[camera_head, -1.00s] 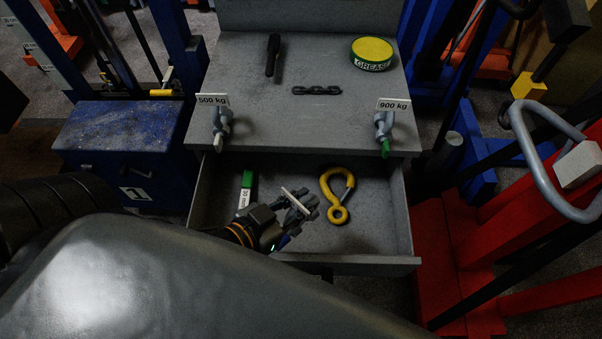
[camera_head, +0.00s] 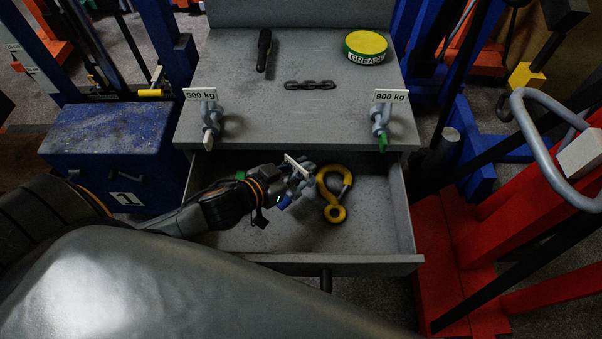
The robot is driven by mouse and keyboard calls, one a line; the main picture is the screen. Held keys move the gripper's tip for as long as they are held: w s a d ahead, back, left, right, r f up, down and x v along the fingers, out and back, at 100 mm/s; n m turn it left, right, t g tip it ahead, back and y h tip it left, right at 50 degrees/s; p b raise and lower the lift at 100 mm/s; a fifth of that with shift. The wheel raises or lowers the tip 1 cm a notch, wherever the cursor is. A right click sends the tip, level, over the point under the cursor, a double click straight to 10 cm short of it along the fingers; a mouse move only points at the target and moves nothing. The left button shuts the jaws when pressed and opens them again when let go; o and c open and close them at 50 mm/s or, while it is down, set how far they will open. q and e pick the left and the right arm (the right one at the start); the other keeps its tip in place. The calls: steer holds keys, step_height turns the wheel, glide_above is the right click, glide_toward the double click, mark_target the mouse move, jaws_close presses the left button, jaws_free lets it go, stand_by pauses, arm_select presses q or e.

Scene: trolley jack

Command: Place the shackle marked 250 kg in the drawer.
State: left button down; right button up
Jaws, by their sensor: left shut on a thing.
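My left gripper (camera_head: 293,184) reaches in from the left over the open grey drawer (camera_head: 380,264). It is shut on a grey shackle (camera_head: 304,186) with a white tag on top. The tag is tilted, and its marking cannot be read. A blue part shows at the lower side of the gripper. The held shackle overlaps the left edge of the yellow hook (camera_head: 334,208) in this view; whether they touch cannot be told. Two other shackles, tagged 500 kg (camera_head: 211,124) and 900 kg (camera_head: 380,124), stand on the top above the drawer. My right gripper is not in view.
The drawer's right side and front are bare. A green item (camera_head: 240,174) in it is mostly hidden behind my arm. A grease tin (camera_head: 366,47), a short chain (camera_head: 310,85) and a black tool (camera_head: 264,50) lie on the top. Red equipment (camera_head: 470,265) stands right of the drawer.

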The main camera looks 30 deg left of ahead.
arm_select(q)
steer(key=shift+w+f, duration=0.15)
steer(key=shift+f, duration=0.7)
steer(key=shift+w+f, duration=0.1)
steer(key=shift+f, duration=0.75)
steer(key=c, duration=1.3)
jaws_free()
steer(key=shift+s+a+f, duration=0.1)
steer(key=shift+f, duration=0.1)
steer(key=shift+r, duration=0.1)
steer(key=shift+b+v, duration=0.3)
steer(key=shift+v, duration=3.45)
